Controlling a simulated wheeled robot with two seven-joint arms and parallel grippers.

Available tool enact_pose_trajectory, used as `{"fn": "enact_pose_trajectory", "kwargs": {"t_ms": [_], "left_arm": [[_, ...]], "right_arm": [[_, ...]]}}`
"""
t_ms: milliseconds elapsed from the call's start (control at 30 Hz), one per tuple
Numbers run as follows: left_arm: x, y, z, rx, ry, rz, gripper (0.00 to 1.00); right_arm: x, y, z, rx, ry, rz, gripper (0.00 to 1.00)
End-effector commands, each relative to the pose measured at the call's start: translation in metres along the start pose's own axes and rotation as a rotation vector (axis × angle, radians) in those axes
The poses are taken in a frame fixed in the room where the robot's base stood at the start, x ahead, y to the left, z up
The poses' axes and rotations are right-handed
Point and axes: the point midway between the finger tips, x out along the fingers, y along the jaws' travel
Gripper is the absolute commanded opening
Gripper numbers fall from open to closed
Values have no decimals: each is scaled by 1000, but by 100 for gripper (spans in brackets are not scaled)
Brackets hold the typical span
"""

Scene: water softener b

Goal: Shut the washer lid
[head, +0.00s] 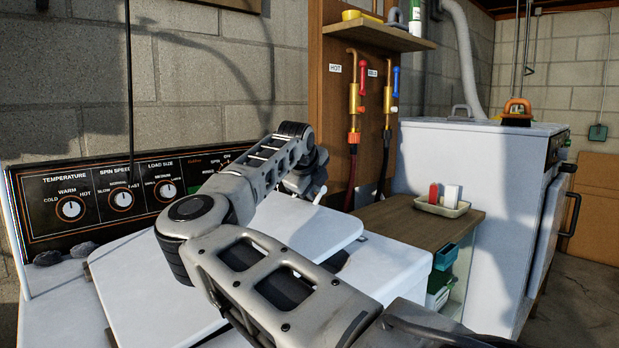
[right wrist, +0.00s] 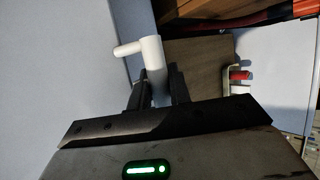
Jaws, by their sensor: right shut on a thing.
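The washer (head: 45,305) stands at the lower left in the head view, with a dark control panel (head: 85,205) along its back. Its white lid (head: 130,285) lies low over the washer top, and a dark gap shows under its right side. My right arm crosses over the lid and hides much of it. My right gripper (right wrist: 159,85) is past the lid's far right side and mostly hidden in the head view. In the right wrist view it is shut on a white handle-like piece (right wrist: 152,55). I cannot tell how that piece joins the lid. My left gripper is not in view.
A wooden-topped shelf unit (head: 400,222) with a small tray (head: 442,207) stands right of the washer. Beyond it is another white appliance (head: 470,160). A wooden board with hot and cold taps (head: 355,95) rises behind. Block wall closes the back.

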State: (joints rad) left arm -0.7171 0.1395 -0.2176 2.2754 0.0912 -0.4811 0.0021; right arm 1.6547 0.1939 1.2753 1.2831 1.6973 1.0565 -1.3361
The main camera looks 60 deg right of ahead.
Motion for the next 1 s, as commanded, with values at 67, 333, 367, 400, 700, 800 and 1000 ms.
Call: {"fn": "enact_pose_trajectory", "kwargs": {"t_ms": [67, 333, 367, 400, 700, 800, 1000], "left_arm": [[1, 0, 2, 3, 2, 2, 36], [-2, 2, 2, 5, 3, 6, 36], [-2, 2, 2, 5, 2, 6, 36], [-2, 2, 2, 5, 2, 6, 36], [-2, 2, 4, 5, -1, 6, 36], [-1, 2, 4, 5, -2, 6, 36], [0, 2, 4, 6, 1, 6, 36]], "right_arm": [[7, 4, -3, 6, 2, 13, 0], [10, 6, -4, 9, 2, 25, 0], [10, 6, -4, 9, 2, 25, 0], [9, 6, -4, 9, 2, 25, 0], [9, 6, -4, 8, 2, 24, 28], [9, 6, -4, 8, 1, 23, 28], [0, 6, -3, 9, 0, 23, 28]]}}
